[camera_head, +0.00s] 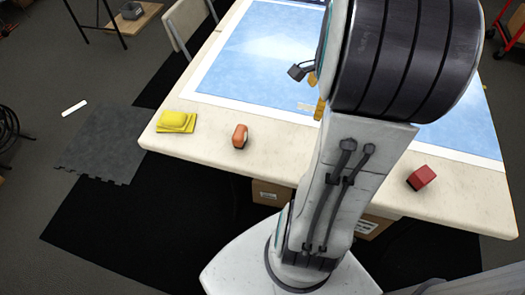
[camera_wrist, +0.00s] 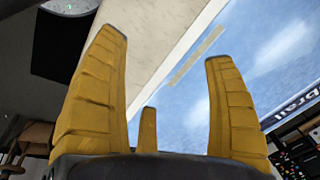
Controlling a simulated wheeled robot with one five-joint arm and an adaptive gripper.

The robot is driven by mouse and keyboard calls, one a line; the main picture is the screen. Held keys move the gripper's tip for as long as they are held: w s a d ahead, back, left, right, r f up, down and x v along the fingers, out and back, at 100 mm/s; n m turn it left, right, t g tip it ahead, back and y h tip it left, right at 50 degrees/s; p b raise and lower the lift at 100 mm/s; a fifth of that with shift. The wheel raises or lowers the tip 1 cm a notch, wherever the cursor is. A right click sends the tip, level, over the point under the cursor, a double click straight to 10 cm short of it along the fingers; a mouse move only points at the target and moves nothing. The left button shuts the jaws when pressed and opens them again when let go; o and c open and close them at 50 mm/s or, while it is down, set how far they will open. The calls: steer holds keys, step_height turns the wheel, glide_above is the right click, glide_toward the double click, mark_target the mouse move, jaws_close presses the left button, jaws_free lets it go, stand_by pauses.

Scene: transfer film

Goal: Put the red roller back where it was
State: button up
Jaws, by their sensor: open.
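A rounded orange-red piece (camera_head: 240,136) lies on the pale front margin of the table, left of my arm. A boxy dark red piece (camera_head: 422,177) lies on the same margin, right of my arm. I cannot tell for certain which is the red roller. My gripper (camera_wrist: 165,50) is open, its yellow fingers spread with nothing between them. In the head view my gripper (camera_head: 318,95) is mostly hidden by my arm, above the blue sheet (camera_head: 245,60) and apart from both pieces. Neither piece shows in the wrist view.
A yellow object (camera_head: 177,122) lies at the table's left front corner. A pale strip (camera_wrist: 196,56) lies on the blue sheet. A chair (camera_head: 180,22) stands at the table's far left side. Bare table margin (camera_head: 205,135) lies between the yellow and orange-red things.

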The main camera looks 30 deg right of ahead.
steer(key=s+a+n+t, duration=0.1)
steer(key=s+a+n, duration=0.1)
steer(key=a+n, duration=0.7)
steer(key=s+a+n+y, duration=0.1)
steer(key=s+a+n, duration=0.1)
steer(key=a+n, duration=0.7)
steer(key=a, duration=0.4)
steer(key=shift+s+a+r+t+y, duration=0.25)
steer(key=shift+a+r+t+y, duration=0.05)
steer(key=shift+a+t, duration=0.1)
steer(key=shift+r+p, duration=0.55)
steer(key=shift+r, duration=0.1)
